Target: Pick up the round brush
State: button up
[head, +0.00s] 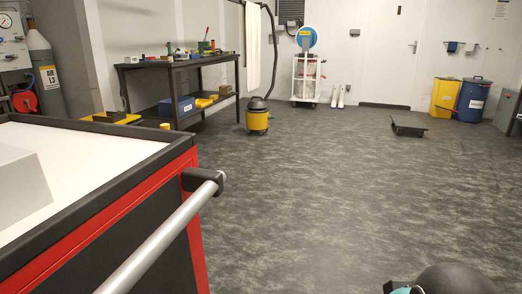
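I cannot make out a round brush in this view. A dark workbench (178,67) stands against the back left wall with several small items on top, too small to name surely. Among them is an upright green piece (206,34) and a small red piece (213,45). My gripper is not in view; only a dark rounded part with a teal edge, which seems to be my arm, shows at the bottom right.
A red and black cart with a white top (95,165) and a grey handle bar (165,235) fills the near left. A yellow vacuum (257,121), white trolley (306,78), low dark dolly (408,124), yellow bin (444,97) and blue drum (472,100) stand farther back. The middle floor is clear.

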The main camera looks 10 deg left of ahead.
aim_at(170, 54)
jog(key=u, duration=0.1)
jog(key=i, duration=1.5)
jog(key=u, duration=0.75)
jog(key=i, duration=0.85)
jog(key=u, duration=0.35)
jog(key=i, duration=2.1)
jog(key=z, duration=0.65)
jog(key=i, duration=1.25)
jog(key=u, duration=0.45)
jog(key=i, duration=0.75)
jog(key=u, duration=0.4)
